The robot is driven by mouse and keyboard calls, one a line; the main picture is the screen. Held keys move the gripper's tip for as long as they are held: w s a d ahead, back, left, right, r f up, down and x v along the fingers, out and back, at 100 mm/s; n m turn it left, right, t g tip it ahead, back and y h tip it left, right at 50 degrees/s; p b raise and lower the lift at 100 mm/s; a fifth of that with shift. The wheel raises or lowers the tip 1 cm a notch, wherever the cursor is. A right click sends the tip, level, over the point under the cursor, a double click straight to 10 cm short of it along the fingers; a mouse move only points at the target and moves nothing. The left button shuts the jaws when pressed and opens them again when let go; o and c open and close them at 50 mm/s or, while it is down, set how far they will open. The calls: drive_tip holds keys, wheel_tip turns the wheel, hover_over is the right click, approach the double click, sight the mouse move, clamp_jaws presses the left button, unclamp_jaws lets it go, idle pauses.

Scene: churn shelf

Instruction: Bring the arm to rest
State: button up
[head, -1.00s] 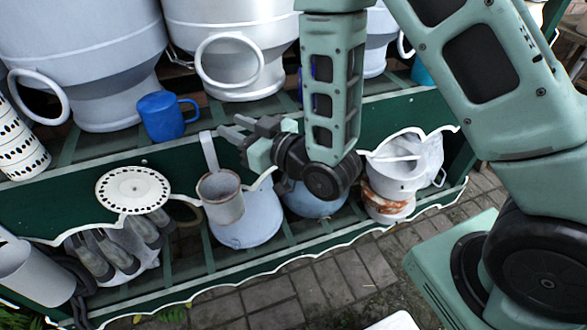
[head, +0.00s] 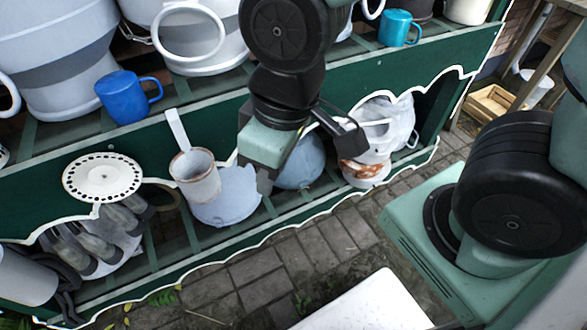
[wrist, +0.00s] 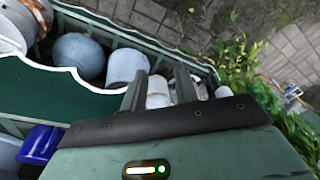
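My gripper (wrist: 160,84) is open and empty. Its two dark fingers stand apart in the wrist view, with white objects visible beyond them. In the head view my gripper (head: 306,160) hangs folded down in front of the shelf's lower level, with its fingers partly hidden by the hand. The fingers appear close to the pots there, but I cannot tell whether they touch. My arm comes in from the right and top of the head view.
The green shelf (head: 85,143) holds a blue mug (head: 125,97), large grey churns (head: 70,60) and a teal mug (head: 397,28) above. A metal dipper (head: 196,176), gloves (head: 100,240) and white pots (head: 364,172) are lower. Brick paving (head: 270,275) lies open in front.

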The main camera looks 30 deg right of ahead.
drive_tip(key=s, duration=0.1)
drive_tip(key=s+d, duration=0.1)
drive_tip(key=s+r+g, duration=0.1)
drive_tip(key=shift+d+r+h, duration=0.1)
drive_tip(key=shift+d+h, duration=0.2)
drive_tip(key=shift+h, duration=0.1)
wheel_tip(320, 180, up, 17)
drive_tip(key=p, duration=1.7)
drive_tip(key=shift+c, duration=0.3)
